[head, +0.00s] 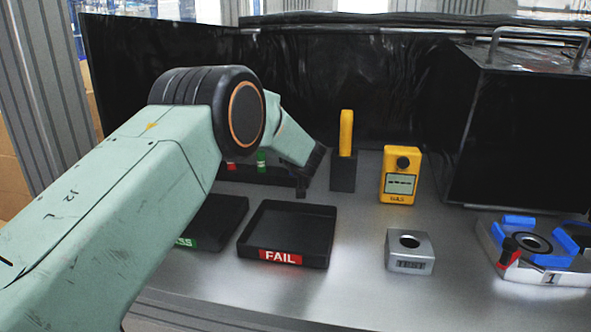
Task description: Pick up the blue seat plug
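I make out no blue seat plug; part of the dark rack (278,176) is hidden behind my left arm and gripper. A red plug (230,167) and a green plug (261,161) stand in this rack, close to the arm. My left gripper (303,182) points down at the right end of the rack, with dark fingers. Whether it is open or holds anything cannot be made out. My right gripper is not in view.
A black FAIL tray (286,256) and a partly hidden green-labelled tray (188,242) lie in front. A yellow-handled tool (346,133), yellow gauge (400,175), metal test block (410,264) and blue-clamped fixture (535,262) stand to the right. A black box (520,135) stands behind.

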